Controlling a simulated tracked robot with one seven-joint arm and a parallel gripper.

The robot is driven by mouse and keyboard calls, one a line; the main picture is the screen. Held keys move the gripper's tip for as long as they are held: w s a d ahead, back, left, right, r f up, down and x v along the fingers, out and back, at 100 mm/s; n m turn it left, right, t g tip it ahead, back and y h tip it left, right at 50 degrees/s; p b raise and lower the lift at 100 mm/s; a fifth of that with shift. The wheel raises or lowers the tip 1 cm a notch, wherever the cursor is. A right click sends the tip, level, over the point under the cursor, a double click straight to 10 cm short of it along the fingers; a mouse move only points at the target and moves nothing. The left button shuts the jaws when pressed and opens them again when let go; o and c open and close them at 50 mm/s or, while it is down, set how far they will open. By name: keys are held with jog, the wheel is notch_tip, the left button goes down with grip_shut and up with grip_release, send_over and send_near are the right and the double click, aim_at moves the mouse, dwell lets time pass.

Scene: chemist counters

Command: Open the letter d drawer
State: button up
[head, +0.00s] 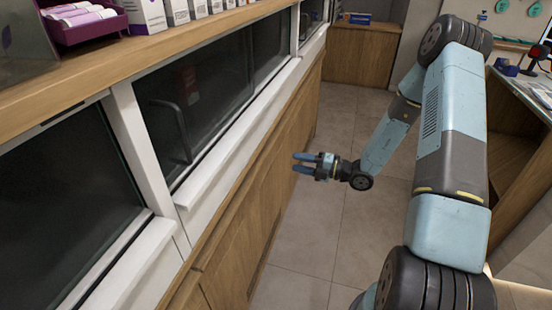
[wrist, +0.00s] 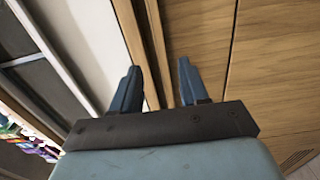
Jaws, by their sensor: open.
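A long run of wooden fronts (head: 252,200) lies below the windowed counter at the left in the head view. Wooden panels with dark seams (wrist: 275,65) fill the right of the wrist view. No letter d or other letter can be read on any front, so I cannot tell which is the letter d drawer. My gripper (head: 297,163) is open and empty, over the aisle with its fingers toward the fronts. In the wrist view my gripper (wrist: 158,74) has its two blue fingers apart, with wood and a pale ledge beyond them. I see no contact.
A white ledge (head: 215,175) and dark glass with a curved handle (head: 180,130) run above the fronts. The wooden countertop (head: 150,48) carries boxes. Tiled floor (head: 325,225) is clear in the aisle. Another counter (head: 520,150) stands at the right.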

jog(key=x, duration=1)
grip_shut()
dwell(0.4)
